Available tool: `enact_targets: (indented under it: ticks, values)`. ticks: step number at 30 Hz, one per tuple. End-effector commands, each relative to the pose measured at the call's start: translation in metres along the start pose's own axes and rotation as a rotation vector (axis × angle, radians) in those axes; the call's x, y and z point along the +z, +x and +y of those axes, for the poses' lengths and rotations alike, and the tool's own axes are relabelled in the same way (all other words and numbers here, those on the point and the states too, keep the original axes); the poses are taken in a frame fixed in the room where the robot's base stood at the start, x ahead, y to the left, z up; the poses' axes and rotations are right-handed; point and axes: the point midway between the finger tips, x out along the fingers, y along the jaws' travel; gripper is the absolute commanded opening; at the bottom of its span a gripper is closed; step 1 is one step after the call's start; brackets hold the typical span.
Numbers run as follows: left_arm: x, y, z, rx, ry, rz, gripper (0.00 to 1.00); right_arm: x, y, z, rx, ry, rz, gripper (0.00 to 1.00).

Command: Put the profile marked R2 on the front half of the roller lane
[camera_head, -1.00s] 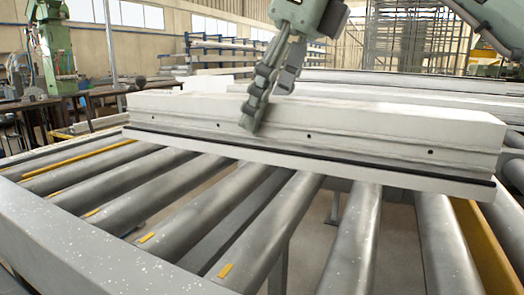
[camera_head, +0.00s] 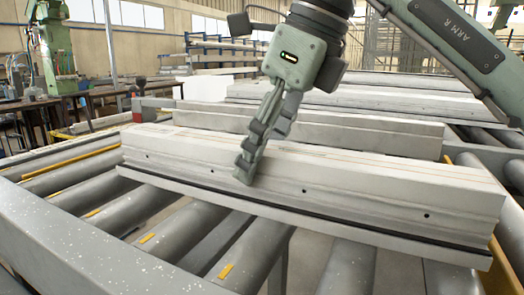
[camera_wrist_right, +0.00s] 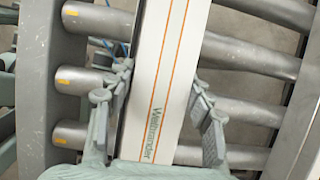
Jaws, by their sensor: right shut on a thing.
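A long pale profile (camera_head: 330,185) with a dark strip and small holes along its side lies across the roller lane (camera_head: 85,188). No R2 mark is readable on it. My right gripper (camera_head: 250,165) points down and is shut on this profile near its middle. In the right wrist view the profile (camera_wrist_right: 165,65) has two orange lines and printed lettering on top, with a finger of my right gripper (camera_wrist_right: 165,105) on each side. I cannot tell whether it touches the rollers or hangs just above them. My left gripper is not in view.
Another pale profile (camera_head: 365,135) lies just behind the held one, with more profiles (camera_head: 400,100) farther back. The near metal rail (camera_head: 90,250) edges the lane. Bare rollers show between the rail and the held profile. A green machine (camera_head: 55,50) stands far left.

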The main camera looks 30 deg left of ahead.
Motion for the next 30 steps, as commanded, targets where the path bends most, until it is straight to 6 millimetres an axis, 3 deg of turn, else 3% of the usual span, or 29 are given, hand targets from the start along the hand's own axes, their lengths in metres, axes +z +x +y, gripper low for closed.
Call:
enact_targets:
  ticks: [1,2,7,19,24,30]
  values:
    - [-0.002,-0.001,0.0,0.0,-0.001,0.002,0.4,0.0,-0.001,0.0,-0.001,0.0,-0.003,0.0]
    - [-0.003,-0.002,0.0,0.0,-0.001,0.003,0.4,0.0,0.001,0.0,0.0,0.0,0.0,0.53]
    - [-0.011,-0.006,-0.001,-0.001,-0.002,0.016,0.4,0.0,0.0,0.0,0.0,0.0,0.0,0.73]
    - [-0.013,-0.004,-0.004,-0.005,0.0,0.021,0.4,0.001,-0.004,0.0,-0.002,0.0,0.0,0.73]
    - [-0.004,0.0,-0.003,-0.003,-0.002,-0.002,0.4,0.001,-0.035,-0.001,-0.005,0.001,-0.002,0.73]
    - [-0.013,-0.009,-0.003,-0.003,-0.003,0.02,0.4,0.001,-0.08,-0.001,-0.004,0.001,0.0,0.73]
